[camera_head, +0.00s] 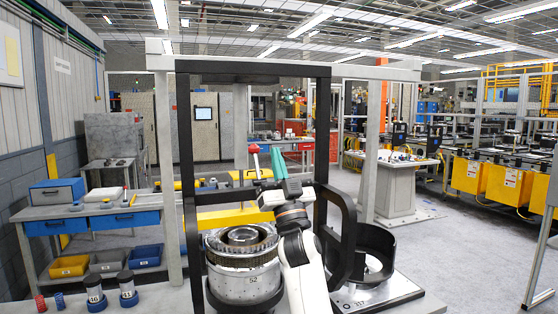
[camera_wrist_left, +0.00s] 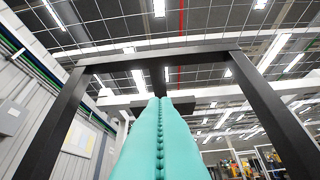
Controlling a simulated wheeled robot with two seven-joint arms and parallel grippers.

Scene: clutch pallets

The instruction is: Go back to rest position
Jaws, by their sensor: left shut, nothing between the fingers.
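My left gripper (camera_head: 278,163) is raised in front of the black frame, its teal fingers pointing up. In the left wrist view the teal fingers (camera_wrist_left: 160,135) lie closed against each other along a toothed seam, with nothing between them. My right gripper is in neither view.
A black upright frame (camera_head: 184,180) stands around the workspace; its top bar (camera_wrist_left: 160,56) crosses above the fingers. A black ring-shaped housing (camera_head: 376,243) sits right of my arm. Two dark cylinders (camera_head: 127,287) stand at the front left. A blue-drawer bench (camera_head: 80,208) is at left.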

